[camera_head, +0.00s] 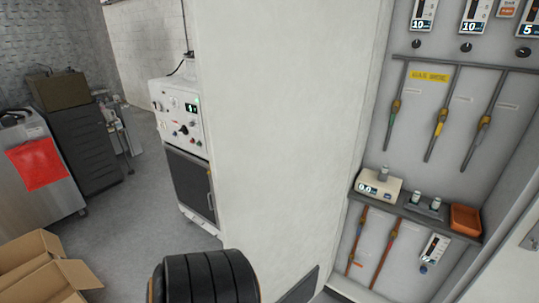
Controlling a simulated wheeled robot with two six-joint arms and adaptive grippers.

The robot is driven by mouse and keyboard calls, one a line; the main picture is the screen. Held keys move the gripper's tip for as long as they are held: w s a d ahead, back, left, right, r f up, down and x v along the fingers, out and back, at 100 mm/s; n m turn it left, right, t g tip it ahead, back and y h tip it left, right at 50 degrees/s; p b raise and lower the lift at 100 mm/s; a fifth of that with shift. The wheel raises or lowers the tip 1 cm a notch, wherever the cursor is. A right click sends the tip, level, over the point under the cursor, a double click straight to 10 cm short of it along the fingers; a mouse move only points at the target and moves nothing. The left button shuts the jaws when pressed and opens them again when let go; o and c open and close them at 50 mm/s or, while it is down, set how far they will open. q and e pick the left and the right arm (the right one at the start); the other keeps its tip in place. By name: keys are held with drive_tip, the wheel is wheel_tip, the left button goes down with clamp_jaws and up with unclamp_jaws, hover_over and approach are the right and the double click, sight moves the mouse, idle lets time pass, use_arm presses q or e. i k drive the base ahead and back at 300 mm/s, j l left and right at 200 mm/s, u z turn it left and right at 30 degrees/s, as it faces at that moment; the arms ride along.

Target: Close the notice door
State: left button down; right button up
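A tall white panel (280,130) fills the middle of the view. To its right is a white cabinet interior (440,135), open to view, with gauges, pipes and a shelf. At the right edge is a white surface with a dark handle-like part (530,238), cut off by the frame. I cannot tell which of these is the notice door. A red notice (37,164) is on a grey metal cabinet at the left. A black ribbed part, probably of my own arm, shows at the bottom. Neither gripper shows.
The cabinet shelf (413,209) holds a small device (377,187) and an orange tray (465,219). A control-panel machine (184,135) stands behind the white panel. An open cardboard box (42,268) is at lower left. Grey floor (135,225) is clear between them.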

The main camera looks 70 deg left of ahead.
sight(282, 83)
drive_tip(key=k+j, duration=0.45)
drive_tip(key=j, duration=0.2)
drive_tip(key=k+j, duration=0.5)
drive_tip(key=i+j, duration=0.1)
drive_tip(key=j, duration=0.35)
drive_tip(key=i+j, duration=0.1)
drive_tip(key=j, duration=0.8)
drive_tip(key=i+j, duration=0.15)
drive_tip(key=j, duration=0.3)
